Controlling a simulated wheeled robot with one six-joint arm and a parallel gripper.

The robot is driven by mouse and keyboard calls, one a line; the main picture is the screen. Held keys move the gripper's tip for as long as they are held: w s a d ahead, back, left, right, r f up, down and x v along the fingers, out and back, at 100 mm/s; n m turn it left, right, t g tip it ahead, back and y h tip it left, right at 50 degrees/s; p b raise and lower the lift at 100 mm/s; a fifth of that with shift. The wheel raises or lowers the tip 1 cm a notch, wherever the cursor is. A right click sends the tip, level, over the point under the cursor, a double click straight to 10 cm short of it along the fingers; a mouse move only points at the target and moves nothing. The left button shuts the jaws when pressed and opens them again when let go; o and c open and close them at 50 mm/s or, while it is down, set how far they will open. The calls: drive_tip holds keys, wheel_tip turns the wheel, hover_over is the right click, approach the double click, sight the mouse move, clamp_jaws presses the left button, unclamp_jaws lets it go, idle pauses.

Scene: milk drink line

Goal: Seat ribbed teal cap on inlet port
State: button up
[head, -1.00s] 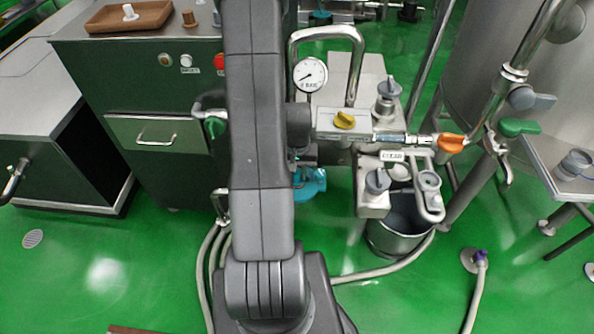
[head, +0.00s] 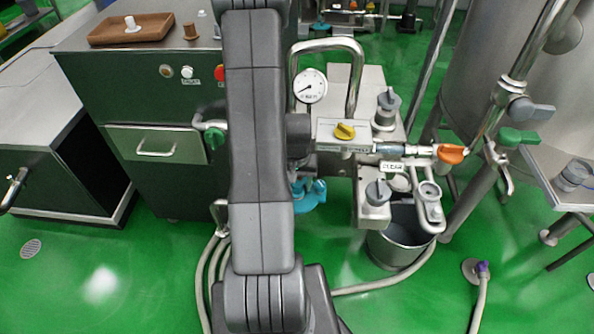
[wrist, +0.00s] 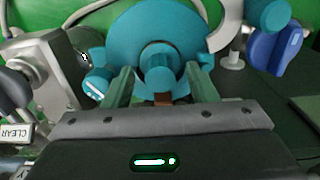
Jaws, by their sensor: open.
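A teal pump-like body (wrist: 135,35) with a broad round face fills the upper middle of the wrist view. A round teal piece (wrist: 158,62) with a dark ring sits at its centre; I cannot tell whether this is the ribbed cap or the inlet port. My gripper (wrist: 162,84) is open, with its two greenish fingers on either side below this piece. No grasp shows, and contact is unclear. A small brown piece (wrist: 163,99) shows between the fingers. In the head view the teal body (head: 308,194) is partly hidden behind my arm, and my gripper is hidden.
A blue part (wrist: 273,48) and a teal knob (wrist: 267,14) stand at the right in the wrist view. A green cabinet (head: 150,92) stands left.

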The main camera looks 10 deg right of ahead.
wheel_tip(320, 180, up, 14)
drive_tip(key=shift+f, duration=0.25)
idle(0.6)
wheel_tip(320, 180, down, 14)
drive_tip(key=shift+r, duration=0.2)
idle(0.6)
drive_tip(key=shift+r, duration=0.15)
